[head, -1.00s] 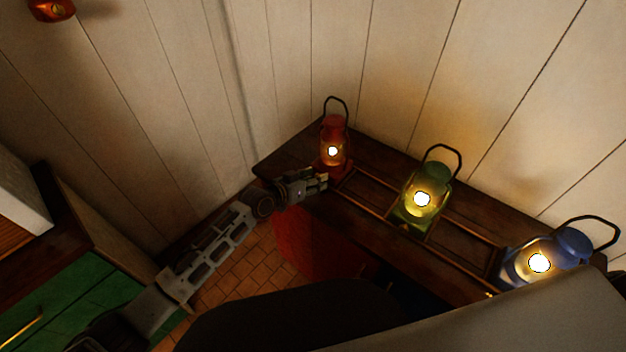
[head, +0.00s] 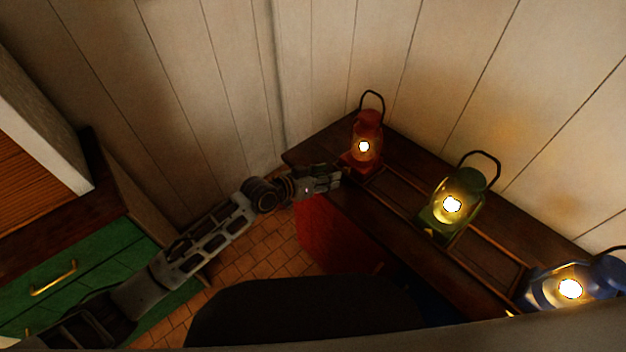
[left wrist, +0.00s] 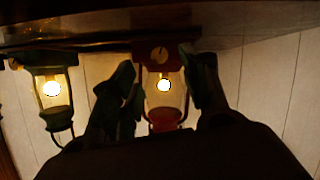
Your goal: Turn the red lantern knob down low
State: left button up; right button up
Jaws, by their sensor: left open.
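The red lantern (head: 367,133) stands lit at the far left end of the dark wooden counter. My left gripper (head: 340,177) is open and empty, just in front of its base, apart from it in the head view. The left wrist view is upside down. There the red lantern (left wrist: 163,98) shows between the two spread fingers of the left gripper (left wrist: 157,65). The mark's exact setting is too small to read. My right gripper is not in view.
A green lantern (head: 456,203) and a blue lantern (head: 575,284), both lit, stand farther right along the counter (head: 345,205). The green one also shows in the left wrist view (left wrist: 50,92). Plank walls close in behind. Green drawers (head: 75,265) stand at the left.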

pick_arm(q)
jog(key=shift+v, duration=2.55)
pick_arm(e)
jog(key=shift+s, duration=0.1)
